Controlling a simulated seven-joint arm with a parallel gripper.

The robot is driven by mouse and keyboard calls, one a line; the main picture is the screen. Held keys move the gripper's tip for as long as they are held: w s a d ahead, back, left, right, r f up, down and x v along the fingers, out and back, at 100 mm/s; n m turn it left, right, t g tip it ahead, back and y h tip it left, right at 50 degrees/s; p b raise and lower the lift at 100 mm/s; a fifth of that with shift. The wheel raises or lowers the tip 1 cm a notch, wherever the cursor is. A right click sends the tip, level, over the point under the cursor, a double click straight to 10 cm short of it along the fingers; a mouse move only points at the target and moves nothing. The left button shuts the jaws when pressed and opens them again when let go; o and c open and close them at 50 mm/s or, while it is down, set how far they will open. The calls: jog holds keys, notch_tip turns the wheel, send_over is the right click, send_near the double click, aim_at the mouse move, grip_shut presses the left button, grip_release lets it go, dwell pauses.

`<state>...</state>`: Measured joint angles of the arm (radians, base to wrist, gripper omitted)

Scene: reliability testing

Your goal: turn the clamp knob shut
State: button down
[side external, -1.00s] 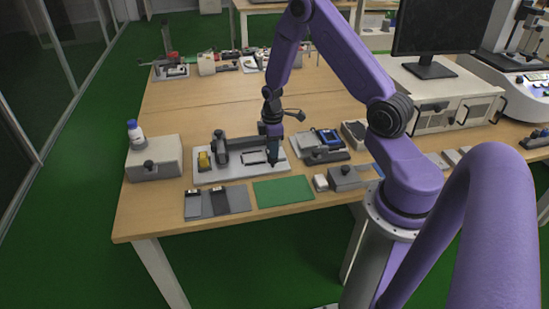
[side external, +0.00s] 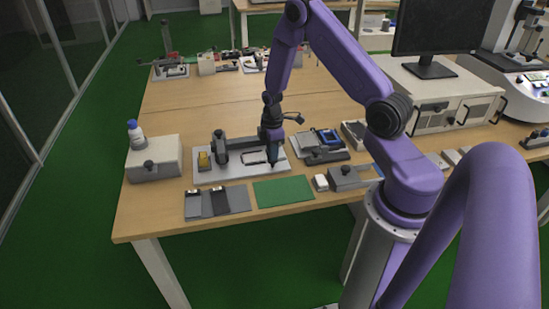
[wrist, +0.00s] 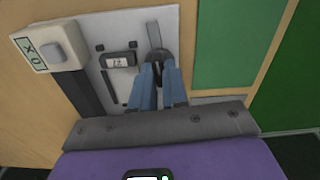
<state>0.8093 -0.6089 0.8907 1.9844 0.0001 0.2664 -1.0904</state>
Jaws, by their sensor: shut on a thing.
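The clamp knob (wrist: 159,56) is a dark round piece on the white fixture plate (wrist: 186,87), with a thin grey bar standing out from it in the wrist view. My gripper (wrist: 158,68) is shut on it with its two blue-grey fingers, which hide part of it. In the side view my gripper (side external: 276,163) points down at the right end of the fixture plate (side external: 236,174). The knob is too small and covered to make out there.
A green mat (side external: 284,190) lies in front. A blue-screened meter (side external: 329,138) sits to the right, a grey box (side external: 153,160) to the left.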

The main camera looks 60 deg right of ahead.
jog(key=n, duration=0.4)
jog(key=shift+n, duration=6.4)
jog(key=c, duration=1.3)
grip_release()
jog(key=shift+r, duration=2.25)
